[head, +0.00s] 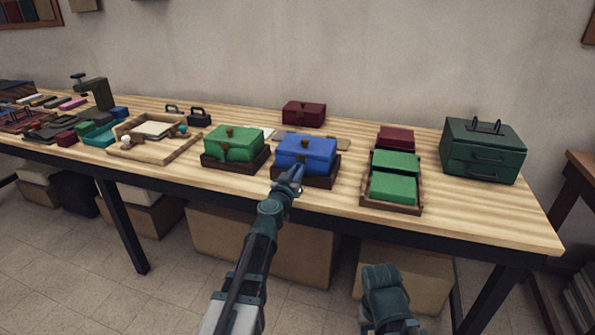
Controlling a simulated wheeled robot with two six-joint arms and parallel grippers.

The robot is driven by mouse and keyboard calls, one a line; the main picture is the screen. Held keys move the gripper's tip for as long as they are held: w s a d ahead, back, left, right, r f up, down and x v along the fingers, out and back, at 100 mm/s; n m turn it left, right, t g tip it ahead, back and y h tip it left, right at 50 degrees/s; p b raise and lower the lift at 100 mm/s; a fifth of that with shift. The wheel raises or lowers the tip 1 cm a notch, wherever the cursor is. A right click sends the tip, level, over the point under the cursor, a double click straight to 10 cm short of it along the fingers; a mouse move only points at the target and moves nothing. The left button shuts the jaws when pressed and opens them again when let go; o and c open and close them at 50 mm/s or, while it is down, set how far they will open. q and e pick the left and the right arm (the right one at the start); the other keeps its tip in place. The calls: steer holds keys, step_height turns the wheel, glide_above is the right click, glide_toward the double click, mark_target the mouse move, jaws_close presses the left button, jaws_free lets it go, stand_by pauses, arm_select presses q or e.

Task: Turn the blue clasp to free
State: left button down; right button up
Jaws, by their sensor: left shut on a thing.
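The blue box (312,147) sits on a dark brown base on the table, with a brown knob on its top. My left gripper (294,175) is at the front of this box, shut on its clasp. The fingers cover most of the clasp, so its angle cannot be read. The lid looks down. My right arm shows at the bottom right, low in front of the table; its fingers cannot be seen.
A green box (240,144) on a similar base stands just left. A tray (393,208) with green and dark red boxes is to the right, then a dark green chest (482,150). A wooden tray (150,153) and clutter fill the left. A dark red box (304,112) stands behind.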

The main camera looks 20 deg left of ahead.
arm_select(q)
steer(key=n, duration=0.4)
steer(key=shift+a+n, duration=0.1)
steer(key=shift+n, duration=0.2)
steer(key=n, duration=0.3)
steer(key=shift+f+n, duration=0.1)
steer(key=shift+n, duration=0.2)
steer(key=n, duration=0.4)
steer(key=shift+a, duration=0.1)
steer(key=shift+f+n, duration=0.1)
steer(key=shift+n, duration=1.9)
steer(key=c, duration=0.8)
jaws_free()
steer(key=shift+c, duration=0.2)
steer(key=shift+s, duration=0.1)
